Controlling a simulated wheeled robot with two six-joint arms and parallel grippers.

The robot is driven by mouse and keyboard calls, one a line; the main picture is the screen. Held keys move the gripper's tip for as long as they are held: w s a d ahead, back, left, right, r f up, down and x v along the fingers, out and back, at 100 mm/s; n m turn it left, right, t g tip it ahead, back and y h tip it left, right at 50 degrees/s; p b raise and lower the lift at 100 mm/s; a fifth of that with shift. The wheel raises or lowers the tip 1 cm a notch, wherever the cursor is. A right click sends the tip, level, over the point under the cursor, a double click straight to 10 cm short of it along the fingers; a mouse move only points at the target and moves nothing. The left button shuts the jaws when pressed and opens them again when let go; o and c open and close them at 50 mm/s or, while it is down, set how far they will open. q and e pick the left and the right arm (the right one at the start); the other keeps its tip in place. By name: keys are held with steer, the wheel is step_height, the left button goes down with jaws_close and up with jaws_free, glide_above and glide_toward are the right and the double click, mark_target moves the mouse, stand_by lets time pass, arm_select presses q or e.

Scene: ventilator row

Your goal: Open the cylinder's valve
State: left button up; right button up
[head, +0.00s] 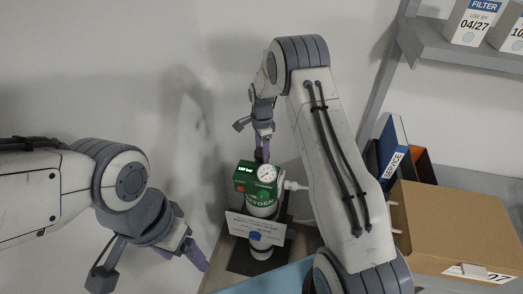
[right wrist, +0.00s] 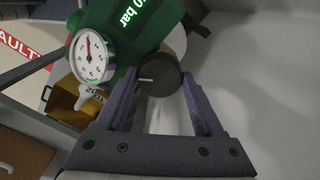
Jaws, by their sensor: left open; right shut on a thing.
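The oxygen cylinder (head: 262,207) stands upright in the middle of the head view, with a green valve head (head: 246,176) and a round white gauge (head: 267,173). In the right wrist view the gauge (right wrist: 90,56) has a red needle, and the green head (right wrist: 125,30) carries a lit display ending in "0 bar". My right gripper (head: 262,157) reaches down onto the valve head from above. Its fingers are shut on a black round knob (right wrist: 160,76) with a short white mark; the head view hides this knob. My left gripper (head: 150,270) is open and empty, left of the cylinder.
At right are a cardboard box (head: 450,225), a blue SERVICE binder (head: 393,150) and a shelf (head: 460,52) with filter boxes. A wall lies behind.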

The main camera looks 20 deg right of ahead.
steer(key=shift+w+r+m, duration=0.1)
steer(key=shift+m, duration=0.6)
steer(key=o, duration=1.4)
steer(key=shift+c, duration=0.2)
step_height(320, 180, up, 10)
steer(key=b, duration=0.1)
steer(key=shift+r+b, duration=0.2)
steer(key=shift+b, duration=0.2)
